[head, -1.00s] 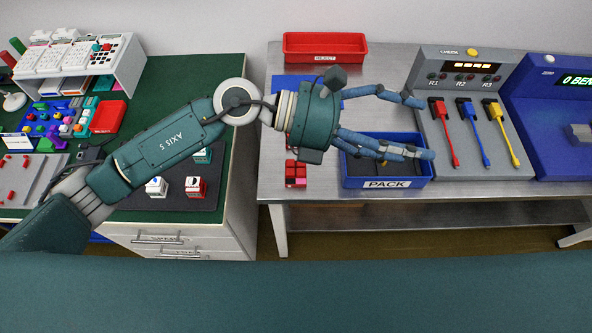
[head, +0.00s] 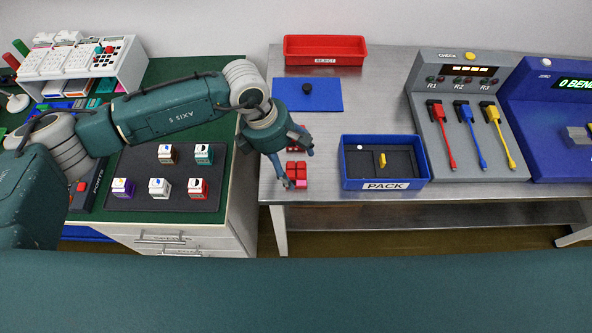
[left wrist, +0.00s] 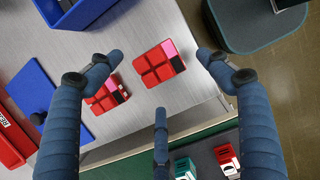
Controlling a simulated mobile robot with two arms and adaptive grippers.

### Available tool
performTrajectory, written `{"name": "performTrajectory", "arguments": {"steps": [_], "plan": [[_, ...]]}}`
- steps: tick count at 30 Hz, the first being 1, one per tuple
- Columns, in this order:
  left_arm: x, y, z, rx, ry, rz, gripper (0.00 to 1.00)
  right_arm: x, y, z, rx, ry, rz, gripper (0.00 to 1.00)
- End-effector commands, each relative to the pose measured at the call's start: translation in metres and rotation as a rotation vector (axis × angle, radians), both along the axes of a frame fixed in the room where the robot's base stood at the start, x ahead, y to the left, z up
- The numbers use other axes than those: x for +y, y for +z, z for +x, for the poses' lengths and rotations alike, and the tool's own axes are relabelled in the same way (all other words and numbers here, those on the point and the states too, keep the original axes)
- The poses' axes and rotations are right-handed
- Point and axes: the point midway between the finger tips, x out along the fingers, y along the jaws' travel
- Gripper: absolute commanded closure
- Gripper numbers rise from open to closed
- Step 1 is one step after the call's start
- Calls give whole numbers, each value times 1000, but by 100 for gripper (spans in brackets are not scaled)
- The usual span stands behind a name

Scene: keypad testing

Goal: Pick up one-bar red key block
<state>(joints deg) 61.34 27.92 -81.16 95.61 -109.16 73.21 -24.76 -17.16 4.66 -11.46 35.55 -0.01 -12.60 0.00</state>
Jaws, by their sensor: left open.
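Two red key blocks lie on the metal table. The nearer block (head: 300,170) has several red keys plus pink and black parts; in the left wrist view this block (left wrist: 159,63) lies between my spread fingers. The other block (head: 295,148) lies just behind it and is partly hidden by my gripper; in the left wrist view this other block (left wrist: 106,97) is partly covered by a finger. I cannot tell which has one bar. My left gripper (head: 299,168) is open, pointing down over the blocks, with its fingers (left wrist: 160,72) apart and empty. My right gripper is out of view.
A blue PACK tray (head: 385,185) stands right of the blocks. A blue mat (head: 325,95) with a black knob and a red REJECT bin (head: 325,48) lie behind. A dark mat (head: 140,165) with several keycaps is left. The table's front edge is close to the blocks.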

Motion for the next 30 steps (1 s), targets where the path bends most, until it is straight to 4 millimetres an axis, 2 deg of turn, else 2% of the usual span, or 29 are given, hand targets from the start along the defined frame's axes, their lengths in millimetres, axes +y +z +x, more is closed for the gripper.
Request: {"name": "performTrajectory", "arguments": {"steps": [1,4,9,17,24,25,30], "plan": [[-2,-4,0,5,0,3,22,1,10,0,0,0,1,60],[-7,-19,2,5,1,2,22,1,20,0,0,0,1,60],[-11,-39,3,4,0,1,22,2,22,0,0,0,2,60],[-11,-43,4,1,1,1,22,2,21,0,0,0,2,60],[-11,-42,4,1,1,0,70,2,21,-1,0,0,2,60],[-11,-42,4,1,1,0,73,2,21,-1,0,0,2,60],[-12,-42,4,1,1,0,74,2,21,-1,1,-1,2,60]]}}
